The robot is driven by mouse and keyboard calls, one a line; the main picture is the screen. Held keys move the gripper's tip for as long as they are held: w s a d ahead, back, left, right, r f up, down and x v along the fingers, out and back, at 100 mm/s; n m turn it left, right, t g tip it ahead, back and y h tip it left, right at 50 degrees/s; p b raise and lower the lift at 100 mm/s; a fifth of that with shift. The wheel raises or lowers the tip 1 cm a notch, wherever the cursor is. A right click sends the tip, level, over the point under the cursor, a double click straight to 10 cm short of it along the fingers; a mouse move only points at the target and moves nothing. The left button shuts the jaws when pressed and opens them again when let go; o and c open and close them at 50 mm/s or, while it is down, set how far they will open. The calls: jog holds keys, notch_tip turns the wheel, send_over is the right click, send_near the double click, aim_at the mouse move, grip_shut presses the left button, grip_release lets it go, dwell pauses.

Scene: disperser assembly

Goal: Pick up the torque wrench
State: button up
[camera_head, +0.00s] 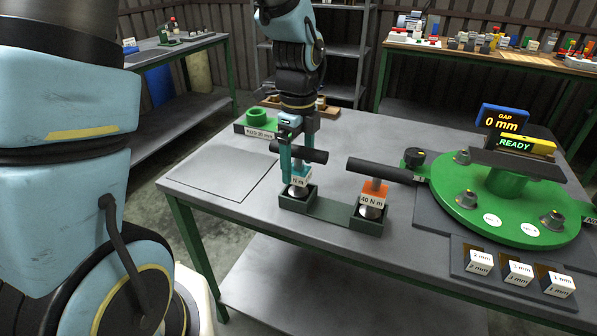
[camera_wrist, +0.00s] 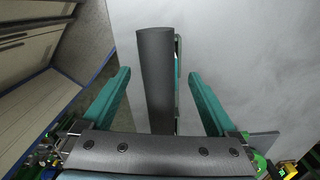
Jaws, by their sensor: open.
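Two torque wrenches stand in a dark green holder (camera_head: 330,209) on the grey table. The left torque wrench (camera_head: 312,157) has a black handle and a teal body with a partly hidden "N m" label. My gripper (camera_head: 297,162) is over the left wrench, pointing down. In the wrist view my gripper (camera_wrist: 159,76) is open, its teal fingers on either side of the dark handle (camera_wrist: 155,80), with gaps showing on both sides.
A green round fixture (camera_head: 505,215) with knobs and a "READY" display stands to the right. Labelled mm blocks (camera_head: 519,272) sit in front of it. The table's left part is clear.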

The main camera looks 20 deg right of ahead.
notch_tip(320, 180, down, 2)
grip_shut()
dwell(0.9)
